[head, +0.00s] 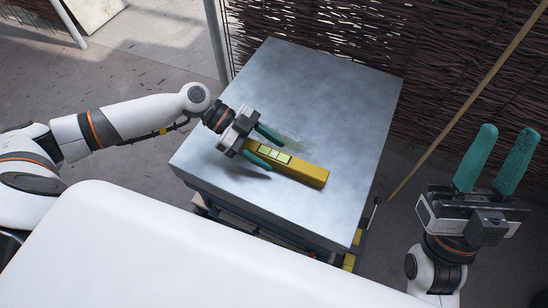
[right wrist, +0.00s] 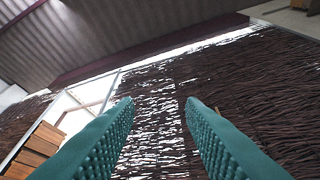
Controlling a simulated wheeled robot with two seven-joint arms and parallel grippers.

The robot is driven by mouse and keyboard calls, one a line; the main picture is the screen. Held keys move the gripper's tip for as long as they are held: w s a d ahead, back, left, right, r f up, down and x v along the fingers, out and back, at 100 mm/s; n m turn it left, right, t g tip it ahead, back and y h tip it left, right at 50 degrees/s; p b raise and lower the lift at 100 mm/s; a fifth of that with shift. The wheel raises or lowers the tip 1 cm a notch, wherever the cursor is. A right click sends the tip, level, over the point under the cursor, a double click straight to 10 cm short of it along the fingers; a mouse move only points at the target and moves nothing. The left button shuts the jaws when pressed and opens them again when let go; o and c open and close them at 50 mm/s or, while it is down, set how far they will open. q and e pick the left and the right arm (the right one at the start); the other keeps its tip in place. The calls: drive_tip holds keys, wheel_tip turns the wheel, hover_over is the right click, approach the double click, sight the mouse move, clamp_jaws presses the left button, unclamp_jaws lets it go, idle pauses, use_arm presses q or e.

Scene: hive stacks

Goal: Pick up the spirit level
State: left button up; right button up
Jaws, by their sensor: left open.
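The yellow spirit level (head: 311,174) lies on the grey metal table top in the head view, with pale green windows along its upper face. My left gripper (head: 263,149) is open at the level's left end, with one teal finger on each side of it. The level's left end is partly hidden by the gripper. I cannot tell whether the fingers touch it. My right gripper (head: 504,160) is open and empty, pointing up at the far right, away from the table. Its two teal fingers also show apart in the right wrist view (right wrist: 160,112), with nothing between them.
The metal table (head: 330,95) is otherwise clear. A thin wooden pole (head: 460,110) leans between the table and my right gripper. A woven wicker fence (head: 430,45) stands behind. A stack of wooden boxes (right wrist: 38,145) shows at the left of the right wrist view.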

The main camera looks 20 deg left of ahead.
use_arm(q)
drive_tip(key=shift+x, duration=1.05)
drive_tip(key=c, duration=1.2)
clamp_jaws()
drive_tip(key=shift+r, duration=0.15)
